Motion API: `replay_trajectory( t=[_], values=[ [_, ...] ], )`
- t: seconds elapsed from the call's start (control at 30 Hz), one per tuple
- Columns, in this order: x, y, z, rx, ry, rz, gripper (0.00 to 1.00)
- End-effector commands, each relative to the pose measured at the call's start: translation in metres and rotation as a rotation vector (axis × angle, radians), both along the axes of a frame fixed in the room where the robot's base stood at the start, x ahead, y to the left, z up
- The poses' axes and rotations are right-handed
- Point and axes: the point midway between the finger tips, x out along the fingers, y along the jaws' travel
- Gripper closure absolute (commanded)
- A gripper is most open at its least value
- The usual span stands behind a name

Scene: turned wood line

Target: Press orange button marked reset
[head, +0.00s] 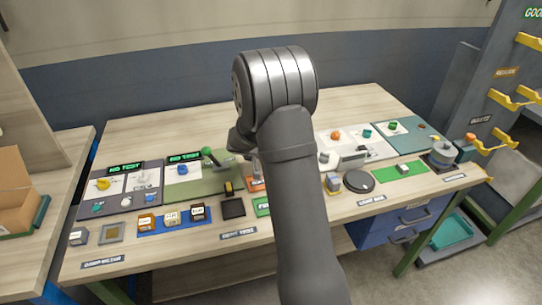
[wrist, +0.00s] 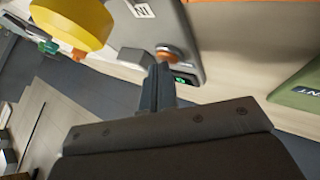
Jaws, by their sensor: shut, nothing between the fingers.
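In the wrist view, my gripper (wrist: 160,74) is shut and empty, its fingers together. Just past the fingertips is a round orange button (wrist: 172,52) on a grey panel (wrist: 194,22). The fingertips overlap the button's near edge in the picture; I cannot tell whether they touch it. No reset mark is legible on it. A small green-lit display (wrist: 184,80) sits beside the fingers. In the head view, my arm covers the middle of the bench and mostly hides the gripper and what lies under it.
A large yellow knob (wrist: 72,20) is close to the fingers in the wrist view. In the head view, the wooden bench (head: 150,130) carries panels with knobs, a green-knobbed lever (head: 207,152), several small blocks on a blue strip (head: 180,228) and a black disc (head: 359,181).

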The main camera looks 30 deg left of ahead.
Motion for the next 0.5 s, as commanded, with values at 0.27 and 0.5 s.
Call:
replay_trajectory(
  t=[0.27,0.5],
  values=[
    [0.0,0.0,0.004,0.001,0.0,-0.001,1.0],
    [0.0,0.0,0.015,0.001,-0.001,0.0,1.0]
  ],
)
